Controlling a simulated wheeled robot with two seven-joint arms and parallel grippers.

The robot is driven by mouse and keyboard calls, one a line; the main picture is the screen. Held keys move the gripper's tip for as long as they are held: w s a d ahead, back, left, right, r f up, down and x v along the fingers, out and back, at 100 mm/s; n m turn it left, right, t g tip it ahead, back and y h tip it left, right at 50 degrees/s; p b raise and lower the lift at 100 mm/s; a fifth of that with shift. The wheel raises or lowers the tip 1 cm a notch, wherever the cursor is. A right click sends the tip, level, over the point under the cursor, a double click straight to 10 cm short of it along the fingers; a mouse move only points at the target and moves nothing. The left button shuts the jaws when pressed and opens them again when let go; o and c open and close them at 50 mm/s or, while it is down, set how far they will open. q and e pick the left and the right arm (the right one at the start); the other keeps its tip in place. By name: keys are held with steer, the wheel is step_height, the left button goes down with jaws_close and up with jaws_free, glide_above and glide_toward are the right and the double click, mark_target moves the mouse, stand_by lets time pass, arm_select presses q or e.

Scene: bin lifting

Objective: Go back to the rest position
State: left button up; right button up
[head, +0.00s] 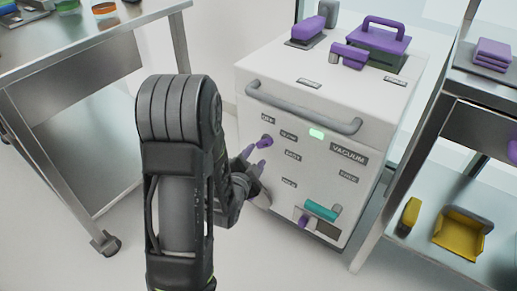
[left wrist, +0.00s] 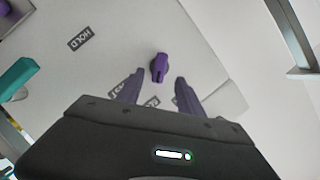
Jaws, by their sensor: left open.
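My left arm reaches in from the bottom left of the head view, with its left gripper (head: 254,158) close to the front panel of a white machine (head: 318,155). The gripper is open. A purple knob (head: 266,141) on the panel is just beyond the fingertips. In the left wrist view the two fingers (left wrist: 154,90) are spread apart, with the purple knob (left wrist: 158,67) ahead of the gap between them. Nothing shows held. The fingers partly cover panel labels. My right gripper is not in view.
A grey bar handle (head: 303,107) sticks out from the machine's upper front. A teal handle (head: 321,211) is low on the panel. A metal table (head: 75,50) stands left, and shelves (head: 445,190) with yellow items stand right. Floor shows between table and machine.

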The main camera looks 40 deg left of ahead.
arm_select(q)
steer(key=shift+s+d, duration=0.1)
steer(key=shift+s, duration=0.2)
stand_by(0.4)
